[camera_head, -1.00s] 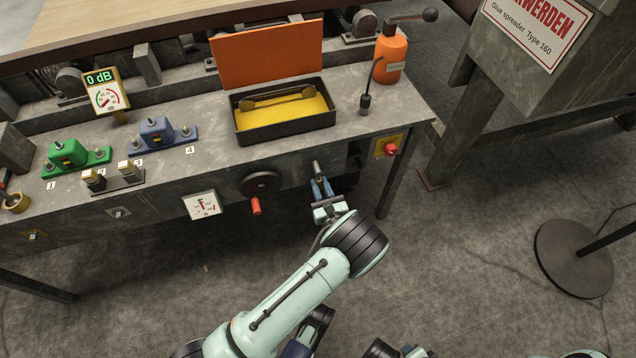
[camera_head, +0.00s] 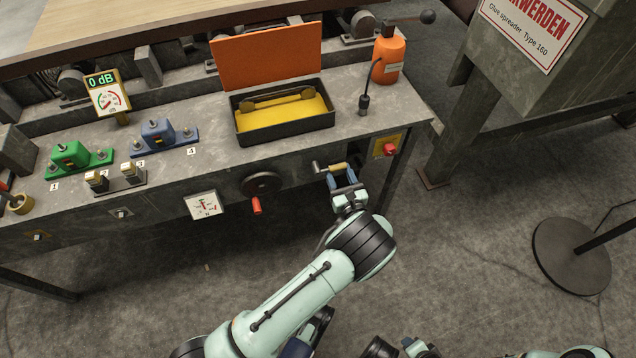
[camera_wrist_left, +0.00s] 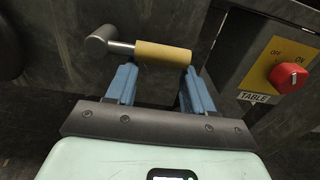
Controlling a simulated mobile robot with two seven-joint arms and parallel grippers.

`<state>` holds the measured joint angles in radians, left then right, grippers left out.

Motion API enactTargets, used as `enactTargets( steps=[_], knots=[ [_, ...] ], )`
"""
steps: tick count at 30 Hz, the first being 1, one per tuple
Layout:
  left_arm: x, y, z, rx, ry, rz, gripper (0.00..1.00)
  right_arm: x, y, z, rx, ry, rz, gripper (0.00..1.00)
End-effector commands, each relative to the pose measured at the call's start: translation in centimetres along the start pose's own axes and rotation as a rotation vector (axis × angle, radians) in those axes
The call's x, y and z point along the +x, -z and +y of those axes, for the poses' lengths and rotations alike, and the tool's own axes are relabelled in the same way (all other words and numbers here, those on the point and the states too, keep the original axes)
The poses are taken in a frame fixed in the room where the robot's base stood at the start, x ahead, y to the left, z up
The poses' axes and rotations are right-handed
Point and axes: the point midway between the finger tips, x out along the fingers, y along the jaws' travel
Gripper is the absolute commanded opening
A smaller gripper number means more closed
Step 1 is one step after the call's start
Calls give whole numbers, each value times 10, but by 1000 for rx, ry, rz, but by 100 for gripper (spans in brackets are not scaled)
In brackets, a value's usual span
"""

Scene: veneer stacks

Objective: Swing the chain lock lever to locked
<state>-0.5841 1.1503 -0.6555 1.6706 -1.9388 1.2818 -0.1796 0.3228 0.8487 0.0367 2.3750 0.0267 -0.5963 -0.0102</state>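The lever has a dark metal pivot and a tan cylindrical handle (camera_head: 337,167) on the front of the grey machine, under the bench top. Its handle points to the right, roughly level. In the left wrist view the tan handle (camera_wrist_left: 163,53) lies crosswise just beyond my fingertips, with the grey pivot (camera_wrist_left: 100,40) on its left. My left gripper (camera_head: 344,181) has its blue fingers spread apart below the handle; they also show in the left wrist view (camera_wrist_left: 159,78). Nothing is held between them. No lock marking is readable at the lever.
A red knob on a yellow plate (camera_head: 389,149) sits right of the lever. A dark handwheel with a red grip (camera_head: 256,205) is to its left. On top are an open black tray (camera_head: 285,139) and an orange bottle (camera_head: 389,58). Open floor lies in front.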

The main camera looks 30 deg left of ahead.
Motion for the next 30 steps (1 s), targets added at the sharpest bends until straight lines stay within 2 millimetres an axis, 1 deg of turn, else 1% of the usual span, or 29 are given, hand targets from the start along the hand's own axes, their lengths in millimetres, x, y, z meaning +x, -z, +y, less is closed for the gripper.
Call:
enactTargets(
  steps=[1,5,8,24,27,30],
  knots=[
    [4,-7,3,-8,-12,-18,47,0,0,0,0,0,0,45],
    [4,-6,4,-8,-13,-18,47,0,0,0,0,0,0,45],
    [-1,-6,4,-8,-13,-17,47,-3,1,-1,0,0,1,45],
    [-58,-3,2,-3,-6,-9,47,-23,4,-6,-1,4,7,45],
    [-65,-2,2,-3,-5,-7,47,-25,5,-7,-2,4,8,45],
    [-69,-2,3,-3,-6,-7,47,-26,5,-7,-2,4,8,45]
  ],
)
